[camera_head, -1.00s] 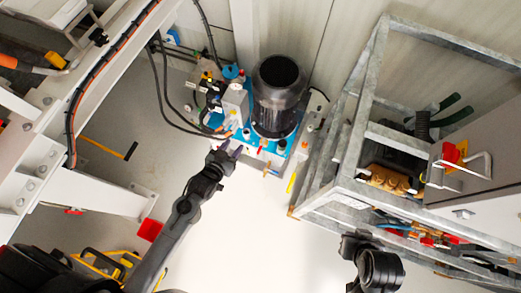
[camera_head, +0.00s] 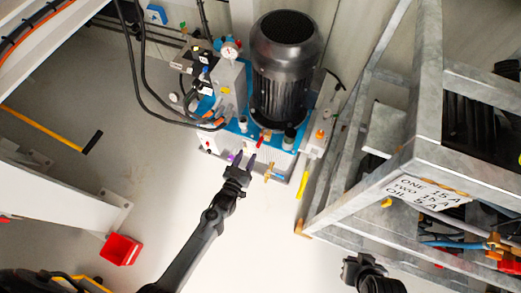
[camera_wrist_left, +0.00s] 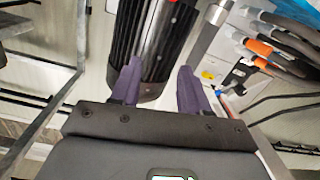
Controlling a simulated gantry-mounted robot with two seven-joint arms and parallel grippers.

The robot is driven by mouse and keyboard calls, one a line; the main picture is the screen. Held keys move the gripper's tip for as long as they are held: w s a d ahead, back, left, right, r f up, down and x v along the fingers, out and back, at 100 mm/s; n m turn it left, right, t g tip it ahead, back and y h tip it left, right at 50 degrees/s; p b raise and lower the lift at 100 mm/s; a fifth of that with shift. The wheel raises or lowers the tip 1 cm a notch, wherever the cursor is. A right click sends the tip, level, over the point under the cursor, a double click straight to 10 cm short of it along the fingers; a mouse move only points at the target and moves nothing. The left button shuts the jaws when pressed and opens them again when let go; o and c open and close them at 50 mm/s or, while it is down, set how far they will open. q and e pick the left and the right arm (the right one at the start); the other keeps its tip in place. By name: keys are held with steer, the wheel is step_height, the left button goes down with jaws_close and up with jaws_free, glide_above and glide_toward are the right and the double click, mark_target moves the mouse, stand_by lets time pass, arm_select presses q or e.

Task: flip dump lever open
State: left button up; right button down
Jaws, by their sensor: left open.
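The pump unit has a large black motor (camera_head: 286,70) on a blue-topped white base (camera_head: 225,143). A yellow handle (camera_head: 302,184) hangs at its front right, and a small brass valve (camera_head: 272,174) sits at the front edge. I cannot tell which small part is the dump lever. My left gripper (camera_head: 240,157) is open and empty, its dark purple fingers just in front of the base, left of the brass valve. In the left wrist view the open fingers (camera_wrist_left: 160,82) are on either side of the ribbed motor (camera_wrist_left: 157,40) beyond. My right gripper (camera_head: 358,268) is low in the head view, its jaws unclear.
A grey metal frame (camera_head: 340,205) with a labelled plate (camera_head: 432,192) stands to the right. Black hoses (camera_head: 150,95) loop at the pump's left. The pale floor before the pump is clear.

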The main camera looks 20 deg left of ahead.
arm_select(q)
steer(key=b, duration=0.6)
glide_toward(260, 140)
steer(key=f, duration=0.1)
steer(key=w+b, duration=0.5)
steer(key=w, duration=0.3)
steer(key=shift+w+d+f+b, duration=0.1)
steer(key=shift+w+b, duration=0.2)
steer(key=shift+w, duration=0.1)
steer(key=shift+w+b, duration=0.3)
steer(key=shift+w, duration=0.45)
arm_select(e)
step_height(260, 140, down, 14)
steer(key=shift+f, duration=0.25)
arm_select(q)
jaws_close()
